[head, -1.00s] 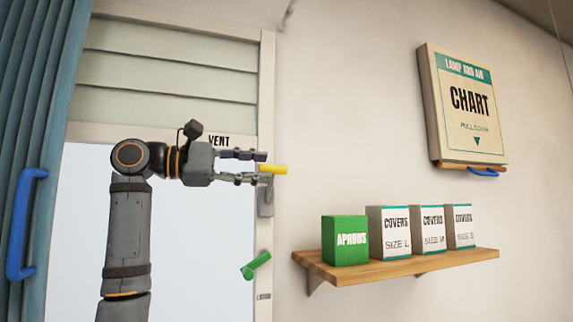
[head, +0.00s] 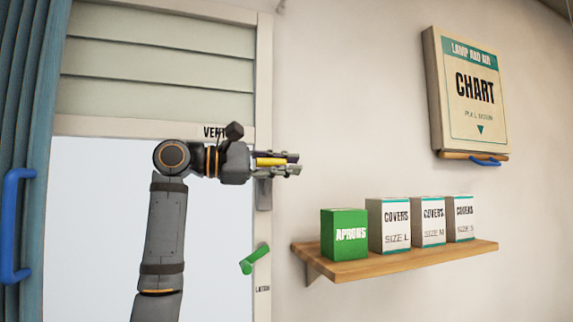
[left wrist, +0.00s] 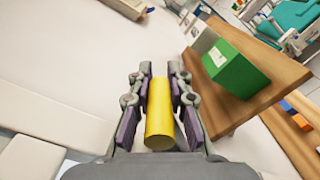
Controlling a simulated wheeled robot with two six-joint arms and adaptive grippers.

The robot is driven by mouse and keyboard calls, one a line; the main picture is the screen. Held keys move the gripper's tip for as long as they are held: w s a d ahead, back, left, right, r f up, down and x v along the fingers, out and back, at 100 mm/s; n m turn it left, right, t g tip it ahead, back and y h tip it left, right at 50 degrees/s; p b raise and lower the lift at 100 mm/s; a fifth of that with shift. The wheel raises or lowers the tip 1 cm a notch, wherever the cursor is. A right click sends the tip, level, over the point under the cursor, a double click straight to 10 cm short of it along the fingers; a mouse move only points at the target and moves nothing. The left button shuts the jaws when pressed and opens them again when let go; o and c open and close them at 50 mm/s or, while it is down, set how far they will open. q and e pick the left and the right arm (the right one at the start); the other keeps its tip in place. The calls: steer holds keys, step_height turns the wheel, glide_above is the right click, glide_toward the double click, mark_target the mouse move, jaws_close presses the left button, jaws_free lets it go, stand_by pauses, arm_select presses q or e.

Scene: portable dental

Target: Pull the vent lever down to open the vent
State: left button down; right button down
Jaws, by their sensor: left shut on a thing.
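The yellow vent lever (head: 271,161) sticks out at the right side of the window frame, just above a grey plate (head: 264,194). My left gripper (head: 294,163) is shut on the lever, with its fingers on either side of it. In the left wrist view the yellow lever (left wrist: 159,115) lies between the dark finger pads. The vent (head: 155,75) has pale slats lying flat over one another above the window, with the VENT label (head: 213,132) partly hidden behind my gripper. My right gripper is not in view.
A green handle (head: 255,259) sits lower on the same frame. To the right a wooden shelf (head: 400,262) holds a green aprons box (head: 344,234) and several cover boxes. A chart case (head: 470,95) hangs above. A blue-handled curtain (head: 38,120) is at the left.

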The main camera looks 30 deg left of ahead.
arm_select(q)
steer(key=shift+d, duration=0.1)
stand_by(0.4)
step_height(320, 180, down, 10)
steer(key=s+d+m+b, duration=0.1)
steer(key=d+m+b, duration=0.1)
steer(key=m+b, duration=0.6)
steer(key=shift+s+m, duration=0.3)
steer(key=shift+m, duration=2.5)
steer(key=shift+f, duration=0.1)
steer(key=c, duration=1.7)
jaws_free()
steer(key=o, duration=0.4)
steer(key=shift+s+a, duration=0.2)
steer(key=shift+s, duration=0.05)
steer(key=shift+o, duration=0.2)
